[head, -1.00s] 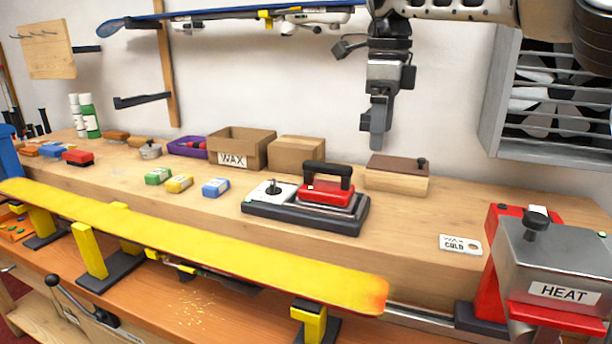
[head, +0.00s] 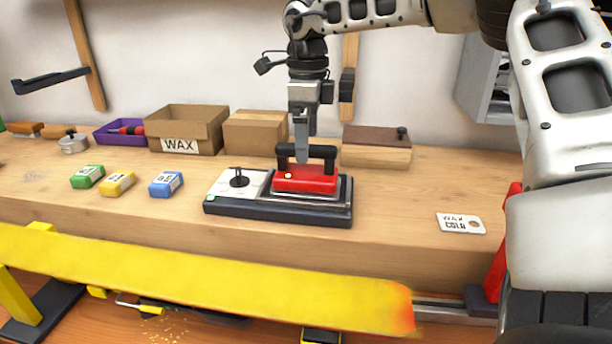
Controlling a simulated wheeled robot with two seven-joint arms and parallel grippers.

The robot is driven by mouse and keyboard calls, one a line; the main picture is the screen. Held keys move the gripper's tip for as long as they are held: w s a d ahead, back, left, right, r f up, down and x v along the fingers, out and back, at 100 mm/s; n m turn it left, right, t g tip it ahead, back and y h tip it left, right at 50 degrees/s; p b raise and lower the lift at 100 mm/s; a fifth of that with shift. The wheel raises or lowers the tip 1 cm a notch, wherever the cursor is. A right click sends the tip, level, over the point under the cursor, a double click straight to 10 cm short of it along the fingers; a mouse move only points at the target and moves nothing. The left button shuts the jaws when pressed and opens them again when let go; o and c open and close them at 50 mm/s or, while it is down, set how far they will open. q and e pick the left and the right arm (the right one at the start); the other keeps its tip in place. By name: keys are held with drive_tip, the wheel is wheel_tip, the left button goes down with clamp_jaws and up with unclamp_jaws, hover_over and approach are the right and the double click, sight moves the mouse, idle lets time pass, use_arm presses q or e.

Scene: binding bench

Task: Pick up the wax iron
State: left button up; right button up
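The wax iron (head: 306,180) has a red body and a black bridge handle. It sits on a dark stand (head: 283,213) with a light plate and a black knob at its left, on the bench. My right gripper (head: 302,157) points straight down at the handle from above. One finger shows in front of the handle's bar, its tip near the top of the red body. The other finger is hidden, so I cannot tell whether the gripper has closed on the handle. My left gripper is out of view.
A WAX box (head: 180,146), a plain box (head: 254,132) and a wooden block with a brown top (head: 377,152) stand behind. Green, yellow and blue wax blocks (head: 166,184) lie left. A yellow ski (head: 200,275) runs along the front. A WAX COLD tag (head: 460,223) lies right.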

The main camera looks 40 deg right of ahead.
sight(306, 168)
wheel_tip(306, 168, down, 6)
drive_tip(key=shift+w+r+p, duration=0.15)
drive_tip(key=shift+p, duration=0.25)
drive_tip(key=c, duration=1.5)
drive_tip(key=shift+r, duration=0.1)
drive_tip(key=shift+c, duration=0.5)
